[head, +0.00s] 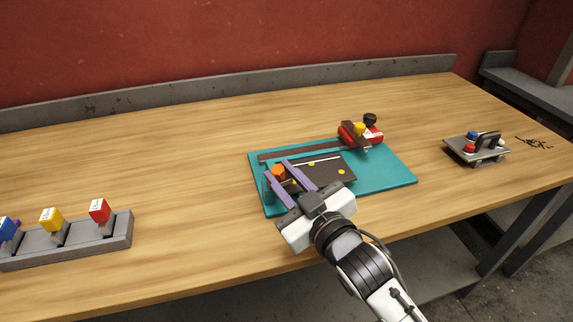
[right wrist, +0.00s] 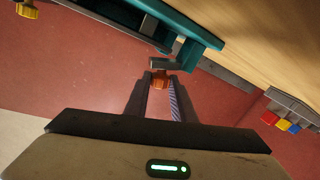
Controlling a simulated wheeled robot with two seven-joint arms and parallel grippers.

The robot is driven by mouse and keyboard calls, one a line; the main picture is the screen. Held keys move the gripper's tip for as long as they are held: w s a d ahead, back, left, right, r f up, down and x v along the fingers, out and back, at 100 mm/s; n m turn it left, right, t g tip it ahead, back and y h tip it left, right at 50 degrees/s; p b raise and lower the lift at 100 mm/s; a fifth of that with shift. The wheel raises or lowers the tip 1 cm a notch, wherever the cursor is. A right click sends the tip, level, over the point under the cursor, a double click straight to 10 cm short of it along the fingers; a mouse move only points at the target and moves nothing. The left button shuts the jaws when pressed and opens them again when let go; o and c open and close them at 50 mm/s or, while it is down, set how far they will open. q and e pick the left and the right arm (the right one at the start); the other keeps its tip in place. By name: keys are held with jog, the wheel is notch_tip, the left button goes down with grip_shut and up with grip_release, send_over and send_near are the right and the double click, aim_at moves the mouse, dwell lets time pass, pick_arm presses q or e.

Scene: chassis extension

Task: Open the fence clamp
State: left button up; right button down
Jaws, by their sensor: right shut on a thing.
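The teal base plate (head: 390,178) lies on the wooden table, with a dark brown plate (head: 330,172) and a long brown bar (head: 300,154) on it. An orange knob (head: 278,171) sits at its left end; it also shows in the right wrist view (right wrist: 161,84), by a grey bracket. I take it to be the fence clamp's knob. My right gripper (head: 277,175) reaches in from the front, its two purple fingers on either side of the knob. In the right wrist view its fingertips (right wrist: 159,80) are shut on the knob. My left gripper is not in view.
A red block with black and yellow knobs (head: 360,133) sits at the plate's back right. A grey plate with a black handle (head: 478,148) stands farther right. A grey rack with colored tags (head: 95,235) stands front left. The table between rack and teal plate is clear.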

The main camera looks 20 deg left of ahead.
jog(key=n+p, duration=0.1)
jog(key=p, duration=0.1)
jog(key=s+a+r+n+p, duration=0.1)
jog(key=n+p, duration=0.1)
jog(key=shift+a+r+h, duration=0.1)
jog(key=shift+h, duration=0.3)
jog(key=shift+s+a+n+h+p, duration=0.15)
jog(key=shift+a+n+h+p, duration=0.25)
jog(key=shift+n, duration=0.5)
jog(key=shift+s+a+n, duration=0.15)
jog(key=shift+a+n, duration=0.05)
jog(key=shift+n, duration=0.4)
jog(key=shift+s+a+n, duration=0.1)
jog(key=shift+a+n, duration=0.05)
jog(key=shift+n, duration=0.45)
jog(key=shift+s+a+f+n+h, duration=0.25)
jog(key=shift+a+n+h, duration=0.15)
jog(key=shift+n, duration=0.45)
jog(key=shift+s+a+f+n+h, duration=0.25)
jog(key=shift+n+h, duration=0.25)
jog(key=shift+n, duration=0.35)
jog(key=shift+a+t, duration=0.1)
jog(key=shift+t, duration=0.2)
jog(key=c, duration=1.5)
grip_release()
jog(key=shift+s, duration=0.1)
